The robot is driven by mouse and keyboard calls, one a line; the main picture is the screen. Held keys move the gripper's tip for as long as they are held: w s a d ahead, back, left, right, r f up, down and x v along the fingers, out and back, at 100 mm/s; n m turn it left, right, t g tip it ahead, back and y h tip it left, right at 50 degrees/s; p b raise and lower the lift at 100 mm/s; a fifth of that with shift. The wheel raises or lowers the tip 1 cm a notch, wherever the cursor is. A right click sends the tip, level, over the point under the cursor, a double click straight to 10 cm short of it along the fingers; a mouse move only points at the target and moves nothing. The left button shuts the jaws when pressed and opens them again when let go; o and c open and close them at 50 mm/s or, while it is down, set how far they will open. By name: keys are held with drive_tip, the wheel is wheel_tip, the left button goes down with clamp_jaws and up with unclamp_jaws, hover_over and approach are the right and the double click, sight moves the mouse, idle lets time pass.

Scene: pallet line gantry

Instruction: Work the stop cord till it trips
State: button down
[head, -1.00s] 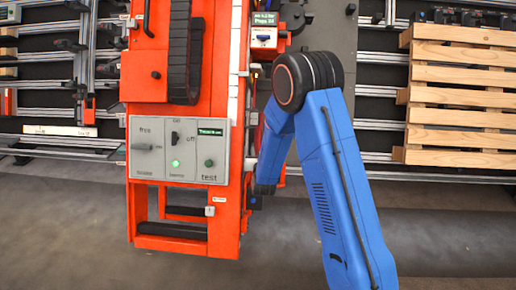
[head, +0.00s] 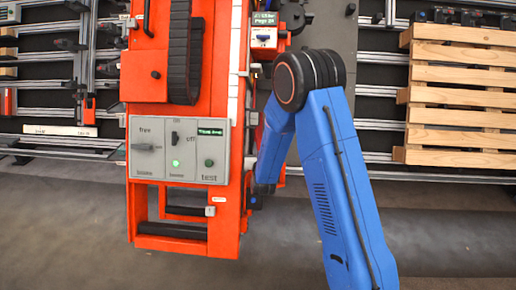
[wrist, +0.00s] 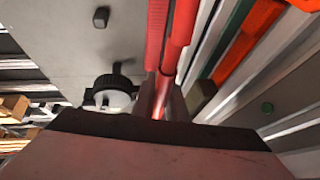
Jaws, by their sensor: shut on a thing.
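The stop cord is a red line; in the wrist view (wrist: 181,25) it comes down from the top centre as two red lengths side by side. My gripper (wrist: 161,100) is shut on the cord, with red showing between its two grey fingers. In the head view my blue arm reaches down beside the orange machine, and the fingers and cord are hidden there by the arm and the machine.
The orange machine (head: 220,215) carries a grey control panel (head: 150,168) with switches, a lit green lamp (head: 176,163) and small displays. A wooden pallet (head: 465,95) stands at right against racks. A dark knob (wrist: 112,85) sits left of the cord. The floor in front is clear.

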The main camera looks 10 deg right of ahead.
drive_tip(key=s, duration=0.1)
drive_tip(key=s+r, duration=0.1)
drive_tip(key=s+a, duration=0.1)
drive_tip(key=shift+s+r, duration=0.1)
drive_tip(key=shift+r, duration=0.25)
drive_tip(key=c, duration=1.8)
unclamp_jaws()
drive_tip(key=shift+o, duration=0.2)
drive_tip(key=s+a, duration=0.1)
drive_tip(key=s, duration=1.1)
drive_tip(key=shift+a, duration=0.35)
